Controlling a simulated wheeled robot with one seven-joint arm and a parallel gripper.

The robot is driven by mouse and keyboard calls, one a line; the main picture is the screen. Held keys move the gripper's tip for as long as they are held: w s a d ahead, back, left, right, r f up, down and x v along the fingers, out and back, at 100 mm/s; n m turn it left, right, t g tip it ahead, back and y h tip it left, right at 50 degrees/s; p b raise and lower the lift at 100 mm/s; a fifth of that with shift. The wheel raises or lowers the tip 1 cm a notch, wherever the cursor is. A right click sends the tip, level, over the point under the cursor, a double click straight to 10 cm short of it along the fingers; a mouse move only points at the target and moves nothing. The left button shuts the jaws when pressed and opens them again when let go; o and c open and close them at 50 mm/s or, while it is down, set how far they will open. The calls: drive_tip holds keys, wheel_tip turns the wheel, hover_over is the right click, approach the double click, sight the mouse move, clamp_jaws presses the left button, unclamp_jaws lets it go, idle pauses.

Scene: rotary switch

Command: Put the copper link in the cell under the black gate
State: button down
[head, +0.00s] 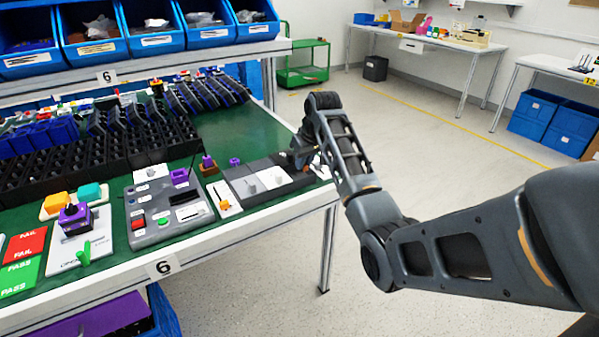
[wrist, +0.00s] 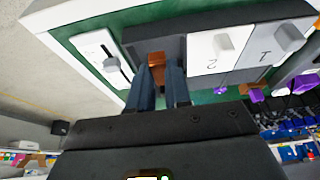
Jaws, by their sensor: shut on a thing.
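The copper link (wrist: 156,62) shows in the wrist view as a small copper-brown piece at the tips of my gripper (wrist: 161,82). The two dark blue-grey fingers are shut on it, and they point at the dark left end of the gated tray (wrist: 190,24). The link overlaps that dark end, beside the white gate marked 2 (wrist: 216,50). I cannot tell how deep it sits there. In the head view my gripper (head: 303,160) is low over the right end of the tray, and my wrist largely hides the link. The black gate cannot be made out clearly.
A grey gate marked 1 (wrist: 270,48) stands beyond gate 2. A white plate with a black slider (wrist: 108,60) lies left of the tray in the wrist view, near the table edge. A grey switch panel (head: 160,228) and several purple-knobbed parts stand left in the head view.

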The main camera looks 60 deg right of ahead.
sight(297, 178)
drive_tip(key=w+d+f, duration=0.2)
drive_tip(key=shift+w, duration=0.3)
drive_tip(key=shift+f, duration=2)
drive_tip(key=shift+f, duration=0.2)
drive_tip(key=c, duration=1.1)
unclamp_jaws()
drive_tip(key=shift+r, duration=0.1)
drive_tip(key=v, duration=1.2)
drive_tip(key=shift+r, duration=0.15)
